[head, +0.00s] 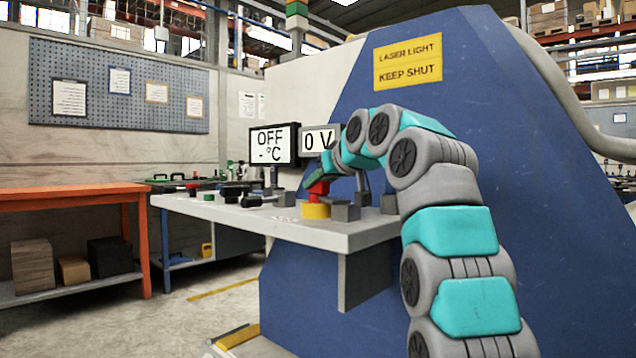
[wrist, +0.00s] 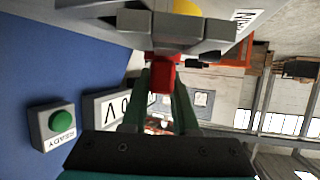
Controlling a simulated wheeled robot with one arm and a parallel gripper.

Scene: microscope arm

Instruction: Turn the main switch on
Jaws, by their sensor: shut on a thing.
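In the wrist view the red handle (wrist: 163,74) lies between my green fingers, with part of the yellow base (wrist: 187,7) at the top edge. My gripper (wrist: 163,88) is shut on the red handle; in the head view my gripper (head: 322,181) reaches down to it from the right and partly covers it. One display (head: 276,142) reads OFF and - °C. Another display (head: 317,141) reads 0 V.
Grey blocks (head: 346,212) stand close right of the switch. Black knobs (head: 234,192) and small buttons stand to its left on the shelf (head: 285,231). A green button box marked READY (wrist: 62,120) shows in the wrist view. The blue machine wall (head: 500,150) rises behind my arm.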

